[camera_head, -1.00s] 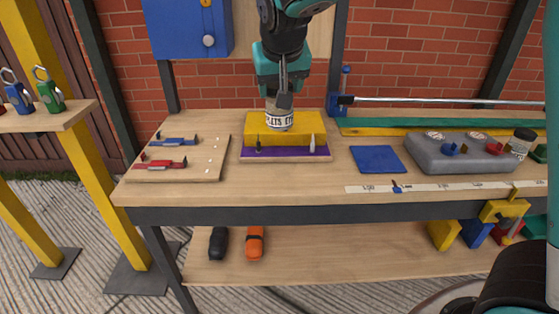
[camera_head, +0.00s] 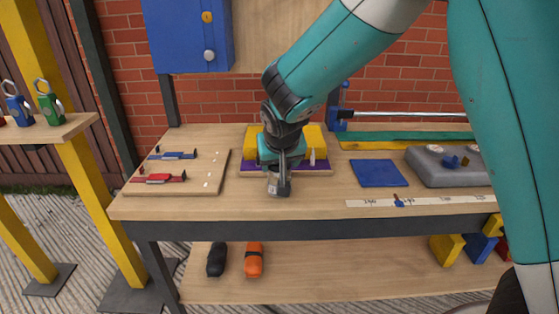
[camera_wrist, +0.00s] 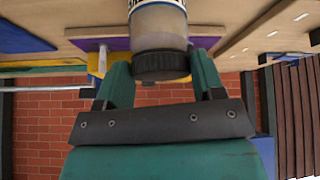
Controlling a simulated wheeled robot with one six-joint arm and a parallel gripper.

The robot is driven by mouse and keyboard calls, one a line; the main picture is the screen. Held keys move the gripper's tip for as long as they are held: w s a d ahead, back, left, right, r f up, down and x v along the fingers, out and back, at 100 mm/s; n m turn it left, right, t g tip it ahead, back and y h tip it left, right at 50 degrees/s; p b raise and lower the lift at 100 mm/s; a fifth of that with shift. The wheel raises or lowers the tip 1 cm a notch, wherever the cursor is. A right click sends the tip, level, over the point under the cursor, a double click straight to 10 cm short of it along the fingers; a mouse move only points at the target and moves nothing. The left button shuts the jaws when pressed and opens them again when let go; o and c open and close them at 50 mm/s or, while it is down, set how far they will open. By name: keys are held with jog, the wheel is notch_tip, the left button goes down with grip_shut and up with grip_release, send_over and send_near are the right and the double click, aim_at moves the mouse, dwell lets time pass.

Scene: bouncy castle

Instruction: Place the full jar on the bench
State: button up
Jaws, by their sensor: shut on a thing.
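The jar (camera_wrist: 158,22) in the wrist view has clear walls, a pale label and a black lid. My gripper (camera_wrist: 161,75) has its two green fingers on either side of the lid and holds it. In the head view my gripper (camera_head: 279,188) hangs over the front middle of the bench (camera_head: 320,203), before the purple-based stand (camera_head: 319,168) with its yellow block (camera_head: 314,140). The jar is mostly or wholly hidden there by my gripper, so I cannot tell whether it touches the bench. Its contents are hard to make out.
A board with red and blue clamps (camera_head: 205,182) lies left. A blue square (camera_head: 379,173), a ruler strip (camera_head: 430,201) and a grey block (camera_head: 425,165) lie right. My arm covers the bench's right end. Bare wood lies in front of the purple-based stand.

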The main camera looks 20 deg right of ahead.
jog(key=shift+f, duration=0.1)
jog(key=o, duration=1.6)
jog(key=v, duration=1.2)
jog(key=s+a+n+g+y, duration=0.1)
jog(key=s+n+g+y, duration=0.2)
jog(key=s, duration=0.9)
jog(key=s+a+n+g+y, duration=0.2)
jog(key=s+n, duration=0.3)
jog(key=s, duration=0.7)
jog(key=shift+s+f+g+y+p, duration=0.2)
jog(key=shift+f+g+y+p, duration=0.2)
jog(key=shift+g, duration=0.2)
jog(key=shift+d, duration=0.1)
